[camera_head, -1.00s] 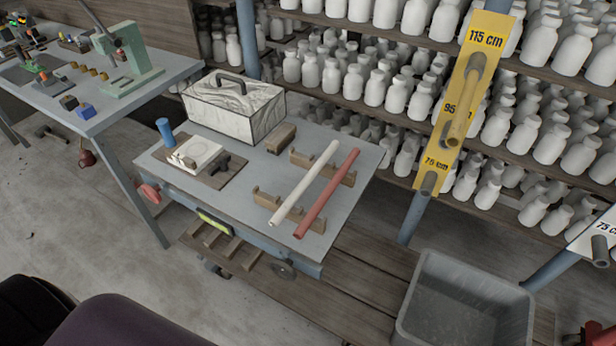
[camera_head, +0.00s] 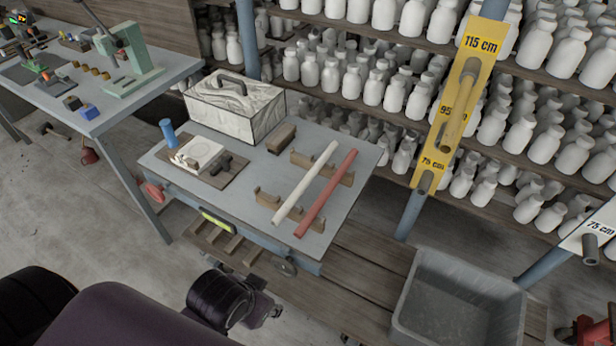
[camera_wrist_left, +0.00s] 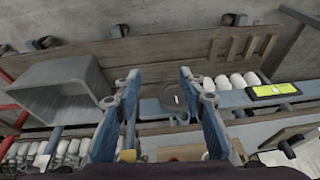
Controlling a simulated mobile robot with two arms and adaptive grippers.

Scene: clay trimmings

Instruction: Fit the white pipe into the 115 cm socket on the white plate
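The white pipe (camera_head: 306,182) lies across two notched wooden rests on the cart top, beside a parallel red pipe (camera_head: 326,193). The white plate (camera_head: 580,232) shows only in part at the right edge of the head view, with a 75 cm label and a grey socket stub (camera_head: 590,248). Its 115 cm socket is out of view. My left gripper (camera_head: 268,312) is in front of the cart, low in the head view, apart from the pipes. In the left wrist view its blue-padded fingers (camera_wrist_left: 159,82) are spread and empty. My right gripper is not in view.
A yellow plate (camera_head: 473,46) with 115, 95 and 75 cm sockets stands behind the cart; a yellowish pipe (camera_head: 458,108) sits along it. A grey bin (camera_head: 455,265) stands right of the cart. A patterned box (camera_head: 234,105) and a wooden block (camera_head: 281,138) occupy the cart's back.

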